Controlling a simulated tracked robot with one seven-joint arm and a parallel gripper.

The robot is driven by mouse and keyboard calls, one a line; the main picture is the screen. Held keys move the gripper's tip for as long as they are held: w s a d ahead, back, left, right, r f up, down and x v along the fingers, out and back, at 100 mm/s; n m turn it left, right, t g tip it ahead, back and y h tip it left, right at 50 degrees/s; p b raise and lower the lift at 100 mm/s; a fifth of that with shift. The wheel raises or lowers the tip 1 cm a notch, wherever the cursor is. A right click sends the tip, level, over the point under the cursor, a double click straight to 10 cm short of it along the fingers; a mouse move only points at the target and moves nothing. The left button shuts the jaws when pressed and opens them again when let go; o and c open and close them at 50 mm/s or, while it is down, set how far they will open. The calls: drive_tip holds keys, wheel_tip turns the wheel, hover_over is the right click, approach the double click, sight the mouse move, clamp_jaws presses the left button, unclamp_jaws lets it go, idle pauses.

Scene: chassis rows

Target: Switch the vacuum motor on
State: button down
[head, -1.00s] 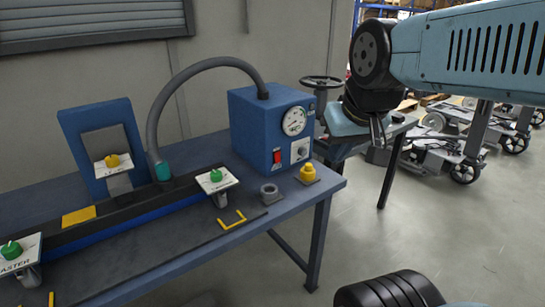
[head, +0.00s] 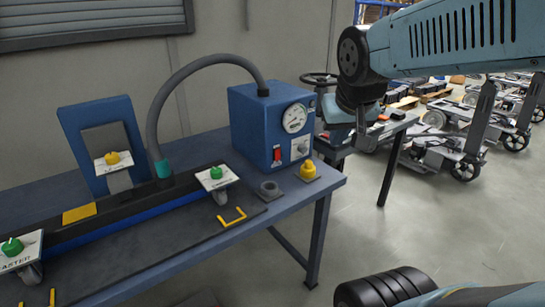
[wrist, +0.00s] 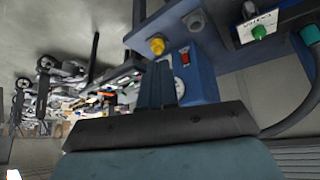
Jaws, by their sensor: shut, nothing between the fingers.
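The blue vacuum motor box (head: 250,130) stands at the right end of the workbench. The gauge reading and the switch position are too small to tell. My gripper (head: 364,140) hangs to the right of the box, apart from it. In the wrist view, my shut, empty gripper fingers (wrist: 162,70) point towards the box (wrist: 200,75), with the red switch (wrist: 186,58) just beyond them to the right.
A yellow knob (head: 308,171) and a grey ring (head: 269,190) sit on the bench (head: 190,258) before the box. A grey hose (head: 160,105) arches from the box top to a black rail. A handwheel (head: 320,80) stands behind.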

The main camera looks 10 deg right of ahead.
sight(278, 154)
drive_tip(key=w+d+f+m, duration=0.1)
drive_tip(key=w+d+f, duration=0.15)
drive_tip(key=w, duration=0.45)
drive_tip(key=w+d+f+t+h, duration=0.1)
drive_tip(key=w+f, duration=0.2)
drive_tip(key=w, duration=0.3)
drive_tip(key=w+d+f+m, duration=0.1)
drive_tip(key=w+d+f, duration=0.15)
drive_tip(key=w, duration=0.45)
drive_tip(key=w+a+f+y, duration=0.1)
drive_tip(key=w+f, duration=0.1)
drive_tip(key=f, duration=0.4)
drive_tip(key=w+a+f+y, duration=0.1)
drive_tip(key=w+f, duration=0.2)
drive_tip(key=f, duration=0.4)
drive_tip(key=w+a+f+y, duration=0.1)
drive_tip(key=w+f+y, duration=0.1)
drive_tip(key=f, duration=0.4)
drive_tip(key=shift+w+f+m, duration=0.15)
drive_tip(key=shift+w+m, duration=0.25)
drive_tip(key=shift+w, duration=0.35)
drive_tip(key=shift+w+a+f, duration=0.15)
drive_tip(key=shift+w+a, duration=0.4)
drive_tip(key=shift+w, duration=0.8)
drive_tip(key=shift+w+a+f, duration=0.2)
drive_tip(key=shift+w+a, duration=0.4)
drive_tip(key=shift+w, duration=0.75)
drive_tip(key=shift+w+a+f, duration=0.15)
drive_tip(key=shift+w+a, duration=0.4)
drive_tip(key=shift+w, duration=0.8)
